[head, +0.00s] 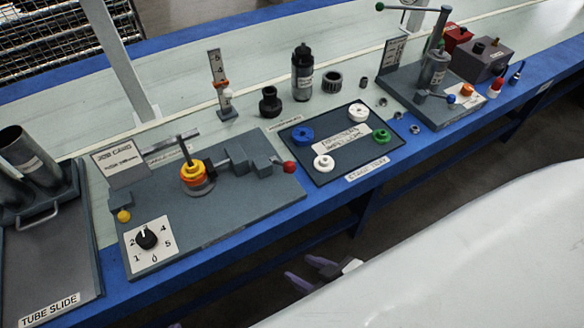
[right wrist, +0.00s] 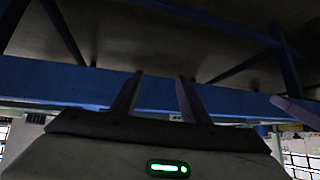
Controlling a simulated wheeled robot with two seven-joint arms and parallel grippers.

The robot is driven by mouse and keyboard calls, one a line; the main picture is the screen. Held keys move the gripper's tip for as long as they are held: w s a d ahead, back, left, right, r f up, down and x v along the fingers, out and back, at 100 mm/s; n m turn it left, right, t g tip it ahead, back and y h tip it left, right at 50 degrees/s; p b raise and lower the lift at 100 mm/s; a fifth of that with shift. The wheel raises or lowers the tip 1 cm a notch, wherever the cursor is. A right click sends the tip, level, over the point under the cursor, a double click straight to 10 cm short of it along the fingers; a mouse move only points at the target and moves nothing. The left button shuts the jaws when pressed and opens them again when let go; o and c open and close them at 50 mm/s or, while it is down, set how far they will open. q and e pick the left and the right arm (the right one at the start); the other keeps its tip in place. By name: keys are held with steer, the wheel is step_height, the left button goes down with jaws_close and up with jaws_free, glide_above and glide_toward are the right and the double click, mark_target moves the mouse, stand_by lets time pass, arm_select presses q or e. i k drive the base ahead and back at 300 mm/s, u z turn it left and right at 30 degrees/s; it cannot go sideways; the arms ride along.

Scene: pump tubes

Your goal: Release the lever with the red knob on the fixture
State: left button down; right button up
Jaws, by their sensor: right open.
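The red knob (head: 289,167) is at the right end of the lever on the grey fixture (head: 240,205), in the head view. A grey block mechanism (head: 245,158) lies just left of the knob. A yellow and orange ring stack (head: 196,174) sits on the fixture around an upright dark post. My right gripper (head: 308,277) is low, below the bench's front edge and apart from the fixture. Its two purple fingers are spread and empty; they also show in the right wrist view (right wrist: 156,98). My left gripper is not clearly visible.
A stage tray (head: 318,178) with coloured rings lies right of the fixture. A dial (head: 147,238) is at the fixture's front left. The tube slide (head: 50,260) stands far left, a pump stand (head: 435,80) far right. The blue bench edge (head: 225,245) lies between my right gripper and the fixture.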

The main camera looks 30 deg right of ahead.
mark_target(290, 167)
steer(key=z, duration=1.55)
steer(key=k, duration=0.75)
steer(key=u, duration=0.95)
steer(key=i, duration=0.5)
